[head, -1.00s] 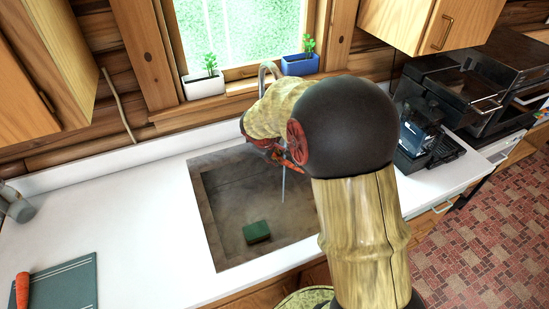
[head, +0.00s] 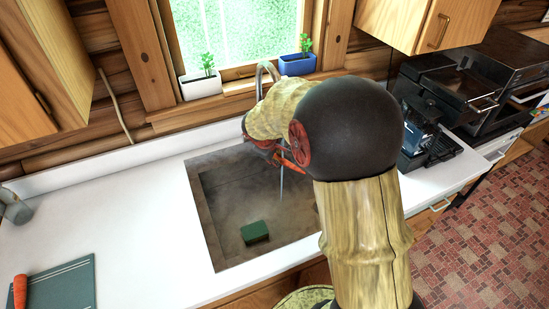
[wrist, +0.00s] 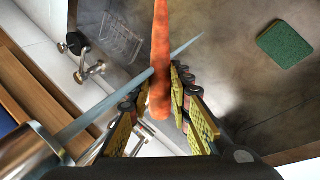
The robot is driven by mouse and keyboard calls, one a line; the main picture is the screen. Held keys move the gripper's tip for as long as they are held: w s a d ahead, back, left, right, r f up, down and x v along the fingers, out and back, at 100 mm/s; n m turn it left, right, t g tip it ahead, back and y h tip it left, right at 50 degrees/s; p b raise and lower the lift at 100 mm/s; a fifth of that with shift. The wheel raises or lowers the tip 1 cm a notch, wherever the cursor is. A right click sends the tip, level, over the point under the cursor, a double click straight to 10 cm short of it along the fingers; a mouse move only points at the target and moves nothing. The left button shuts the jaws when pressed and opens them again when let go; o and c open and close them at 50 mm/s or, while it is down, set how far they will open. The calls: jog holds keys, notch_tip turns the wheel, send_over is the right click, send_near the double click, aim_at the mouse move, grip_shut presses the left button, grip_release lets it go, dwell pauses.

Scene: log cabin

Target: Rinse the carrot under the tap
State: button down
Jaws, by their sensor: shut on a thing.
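My gripper (wrist: 160,88) is shut on an orange carrot (wrist: 161,40), holding it over the sink. The carrot also shows as a small orange piece beside my gripper in the head view (head: 292,159). The metal tap (head: 268,70) stands behind the sink, partly hidden by my arm. Its spout (wrist: 25,155) is at the lower left of the wrist view. A thin water stream (head: 281,186) falls from it into the sink basin (head: 225,205). In the wrist view the stream crosses the carrot's line near my fingertips; I cannot tell whether they touch.
A green sponge (head: 254,232) lies on the sink bottom. Another carrot (head: 20,291) lies on a grey-green cutting board (head: 65,285) at the left. Potted plants (head: 201,87) stand on the sill. A black coffee machine (head: 425,140) is right of the sink. The left white counter (head: 120,220) is mostly clear.

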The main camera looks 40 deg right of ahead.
jog(key=shift+w+a, duration=0.1)
jog(key=shift+w, duration=0.05)
jog(key=shift+w+a, duration=0.2)
jog(key=shift+w, duration=0.2)
jog(key=shift+s+d, duration=0.1)
jog(key=shift+s+d, duration=0.2)
jog(key=shift+s, duration=0.25)
dwell(0.4)
jog(key=s+a+b, duration=0.2)
jog(key=s+a, duration=0.2)
jog(key=a, duration=0.3)
jog(key=shift+b, duration=0.35)
dwell(1.3)
jog(key=s+a+r+p, duration=0.1)
jog(key=s+a+r, duration=0.1)
jog(key=a+r, duration=0.2)
jog(key=shift+s+a+p, duration=0.15)
jog(key=shift+a+p, duration=0.05)
jog(key=shift+p, duration=0.2)
